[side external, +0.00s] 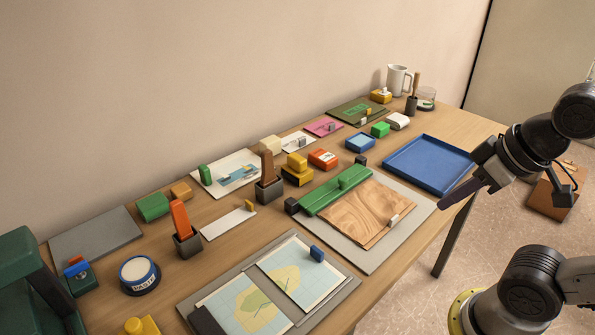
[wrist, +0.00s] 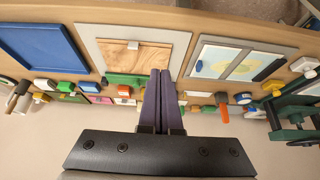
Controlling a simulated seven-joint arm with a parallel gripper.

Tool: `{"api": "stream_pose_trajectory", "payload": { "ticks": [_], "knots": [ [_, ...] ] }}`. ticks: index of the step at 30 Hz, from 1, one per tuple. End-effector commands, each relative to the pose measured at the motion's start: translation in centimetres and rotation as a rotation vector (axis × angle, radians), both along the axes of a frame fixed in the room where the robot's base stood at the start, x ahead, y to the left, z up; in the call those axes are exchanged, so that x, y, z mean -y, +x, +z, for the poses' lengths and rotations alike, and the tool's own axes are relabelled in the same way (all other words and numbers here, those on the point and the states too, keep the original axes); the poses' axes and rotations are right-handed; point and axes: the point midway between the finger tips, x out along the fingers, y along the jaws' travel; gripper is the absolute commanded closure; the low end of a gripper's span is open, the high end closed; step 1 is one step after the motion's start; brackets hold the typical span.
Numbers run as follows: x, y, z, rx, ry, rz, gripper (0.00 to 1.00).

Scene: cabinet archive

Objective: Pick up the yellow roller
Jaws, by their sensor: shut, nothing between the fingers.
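No yellow item is clearly recognisable as a roller. A yellow object (side external: 140,326) with a rounded knob, cut off by the bottom edge, is at the near left in the side view. A yellow object also shows at the right in the wrist view (wrist: 272,87). Stacked yellow blocks (side external: 297,172) stand mid-table, and a yellow piece with a white top (side external: 381,96) stands at the far end. My gripper (side external: 441,206) is shut and empty, with its dark fingers above the table's front edge, well away from these. The fingers also show in the wrist view (wrist: 160,74).
A blue tray (side external: 430,164) lies near my gripper. A wooden board (side external: 362,212) lies on a grey panel, with a green bar (side external: 336,191) behind it. Map sheets (side external: 245,299) lie in front. Upright holders (side external: 187,246) and a green frame (side external: 40,280) stand to the left.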

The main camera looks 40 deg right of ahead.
Motion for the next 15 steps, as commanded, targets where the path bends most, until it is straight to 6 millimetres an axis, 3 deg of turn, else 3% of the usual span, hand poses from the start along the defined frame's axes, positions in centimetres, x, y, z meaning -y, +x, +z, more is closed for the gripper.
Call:
{"api": "stream_pose_trajectory", "payload": {
  "ticks": [2,15],
  "knots": [
    [0.0,0.0,0.0,0.0,0.0,0.0,1.0],
    [0.0,0.0,0.0,0.0,0.0,0.0,0.21]
  ]
}}
